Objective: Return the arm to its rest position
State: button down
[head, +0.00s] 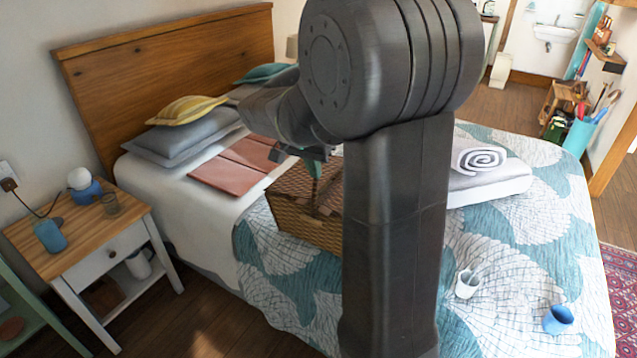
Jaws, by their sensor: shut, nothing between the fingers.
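My arm stands large in the middle of the head view and hides part of the bed. My gripper (312,155) shows small below the arm's left end, over the bed and by the top of a wicker basket (305,222). It looks shut and holds nothing that I can see. I cannot tell whether it touches the basket or is just above it. The basket stands on the patterned bedspread, partly hidden behind my arm.
The bed (285,285) carries pink folded cloth (225,172), pillows, a rolled towel (480,160), a white cup (466,284) and a blue cup (558,319). A nightstand (125,235) with a blue jar (49,236) stands left. Floor shows between nightstand and bed.

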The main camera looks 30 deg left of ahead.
jog(key=shift+s+r, duration=0.2)
jog(key=shift+r, duration=0.45)
jog(key=shift+f, duration=0.1)
send_over(324, 210)
jog(key=s, duration=0.1)
jog(key=f, duration=0.9)
jog(key=shift+s+d+f, duration=0.1)
jog(key=shift+d+f, duration=0.1)
jog(key=shift+d, duration=0.05)
jog(key=f+b, duration=0.1)
jog(key=f, duration=0.1)
jog(key=a+f+b, duration=0.1)
jog(key=f, duration=0.1)
jog(key=shift+d+r, duration=0.1)
